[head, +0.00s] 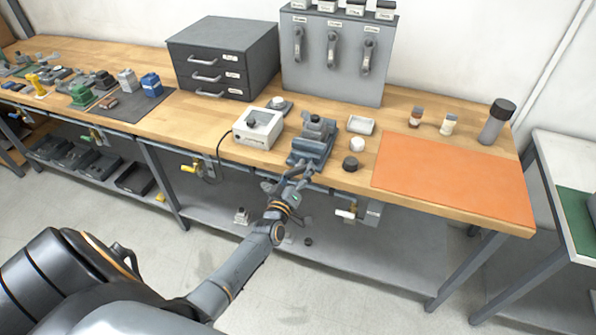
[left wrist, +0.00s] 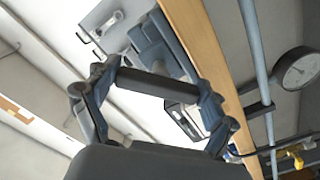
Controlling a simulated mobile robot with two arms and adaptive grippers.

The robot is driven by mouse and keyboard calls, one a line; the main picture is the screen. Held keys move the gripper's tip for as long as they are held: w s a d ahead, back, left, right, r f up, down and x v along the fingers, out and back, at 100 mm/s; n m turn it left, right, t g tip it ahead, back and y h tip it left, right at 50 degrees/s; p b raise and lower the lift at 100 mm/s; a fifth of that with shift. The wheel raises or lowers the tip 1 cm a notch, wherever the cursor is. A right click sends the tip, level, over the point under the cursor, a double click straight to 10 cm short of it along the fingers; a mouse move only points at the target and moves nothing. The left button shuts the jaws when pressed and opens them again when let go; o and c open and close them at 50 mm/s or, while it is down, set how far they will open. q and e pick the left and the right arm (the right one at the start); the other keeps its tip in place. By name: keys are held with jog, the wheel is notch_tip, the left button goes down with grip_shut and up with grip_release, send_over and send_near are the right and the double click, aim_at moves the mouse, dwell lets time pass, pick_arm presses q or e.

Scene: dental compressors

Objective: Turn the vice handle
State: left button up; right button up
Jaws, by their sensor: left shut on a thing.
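The blue-grey vice (head: 313,143) sits at the front edge of the wooden bench. My left gripper (head: 292,178) is at the vice's front, just off the bench edge. In the left wrist view, a dark round bar, the vice handle (left wrist: 158,88), lies crosswise between the fingers of my left gripper (left wrist: 160,85). The gripper is shut on it. The blue vice body (left wrist: 155,45) shows behind the bar. In the head view the handle is mostly hidden by the gripper. My right gripper is in neither view.
A white box with a knob (head: 258,128) stands left of the vice. A dark round piece (head: 350,163) and a white one (head: 357,144) are at its right, before an orange mat (head: 455,178). Valves hang under the bench edge. A gauge (left wrist: 299,69) shows in the wrist view.

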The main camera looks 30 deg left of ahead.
pick_arm(q)
jog(key=shift+m, duration=0.8)
jog(key=shift+f, duration=0.1)
jog(key=o, duration=1)
jog(key=v, duration=1.2)
